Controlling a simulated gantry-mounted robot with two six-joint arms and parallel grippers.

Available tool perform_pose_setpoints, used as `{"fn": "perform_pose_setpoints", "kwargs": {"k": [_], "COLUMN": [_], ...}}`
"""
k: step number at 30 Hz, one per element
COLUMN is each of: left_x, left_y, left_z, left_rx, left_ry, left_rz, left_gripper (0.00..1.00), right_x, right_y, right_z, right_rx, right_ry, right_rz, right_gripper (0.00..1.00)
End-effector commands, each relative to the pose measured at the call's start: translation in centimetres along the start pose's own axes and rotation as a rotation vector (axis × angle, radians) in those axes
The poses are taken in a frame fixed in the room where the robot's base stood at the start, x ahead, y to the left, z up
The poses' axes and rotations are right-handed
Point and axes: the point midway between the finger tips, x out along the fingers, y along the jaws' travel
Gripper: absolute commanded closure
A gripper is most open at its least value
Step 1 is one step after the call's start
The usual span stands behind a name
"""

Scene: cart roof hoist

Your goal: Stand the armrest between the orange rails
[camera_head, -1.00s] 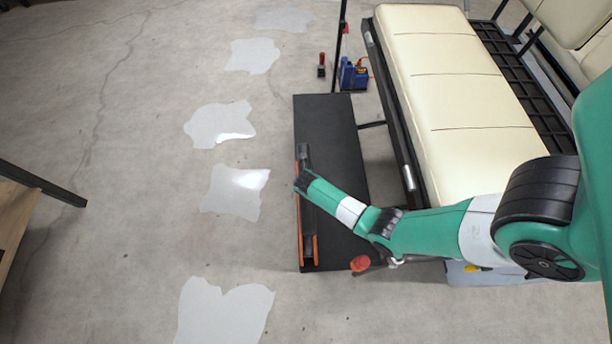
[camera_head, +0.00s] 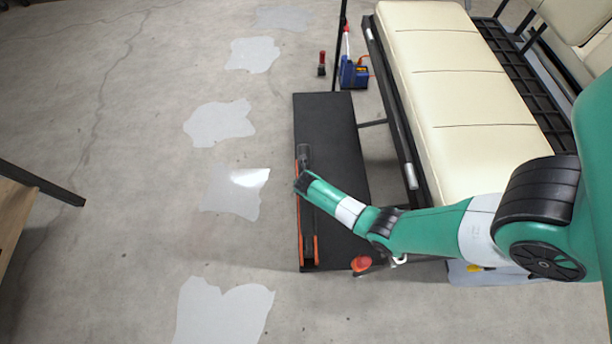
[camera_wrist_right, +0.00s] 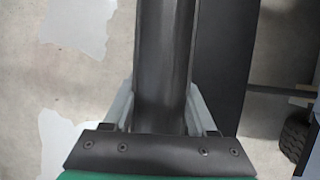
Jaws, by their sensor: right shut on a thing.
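The dark armrest (camera_head: 304,154) shows its far end just beyond my right gripper (camera_head: 300,186), over the left side of the black running board. In the right wrist view, it is a dark bar (camera_wrist_right: 163,60) running between the fingers of my right gripper (camera_wrist_right: 160,108), which is shut on it. The orange rails (camera_head: 316,250) run lengthwise at the board's left edge, partly hidden by my arm and the dark bar between them. Whether the armrest's lower end touches the board cannot be told. My left gripper is not in view.
The black running board (camera_head: 335,130) is otherwise bare. A cream cart seat (camera_head: 455,80) lies to its right. A blue device (camera_head: 354,74) and a small red-topped object (camera_head: 321,64) stand beyond it. A red knob (camera_head: 361,263) is near its front. The floor at left is open.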

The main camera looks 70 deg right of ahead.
Motion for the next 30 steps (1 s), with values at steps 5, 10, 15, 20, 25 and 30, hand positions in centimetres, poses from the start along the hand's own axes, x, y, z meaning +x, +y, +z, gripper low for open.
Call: {"fn": "perform_pose_setpoints", "kwargs": {"k": [5, 10, 15, 20, 25, 30], "left_x": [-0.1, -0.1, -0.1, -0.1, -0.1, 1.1], "left_y": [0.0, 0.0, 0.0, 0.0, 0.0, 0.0], "left_z": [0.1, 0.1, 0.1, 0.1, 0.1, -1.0], "left_rx": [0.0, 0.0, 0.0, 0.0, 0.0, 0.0], "left_ry": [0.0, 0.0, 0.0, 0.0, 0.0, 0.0], "left_rz": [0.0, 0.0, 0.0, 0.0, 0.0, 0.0], "left_gripper": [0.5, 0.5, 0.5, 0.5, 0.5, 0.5], "right_x": [0.2, 0.3, 0.3, 0.3, 0.3, -1.5], "right_y": [0.1, 0.0, 0.0, 0.0, -0.1, 0.0], "right_z": [0.0, -0.1, -0.1, -0.1, -0.2, 0.0], "right_rx": [0.001, 0.0, 0.0, 0.0, 0.0, -0.001], "right_ry": [-0.002, -0.001, 0.0, 0.0, 0.002, 0.001], "right_rz": [0.002, 0.001, 0.001, 0.001, -0.001, -0.001], "right_gripper": [1.0, 1.0, 0.21, 0.08, 0.08, 0.08]}}
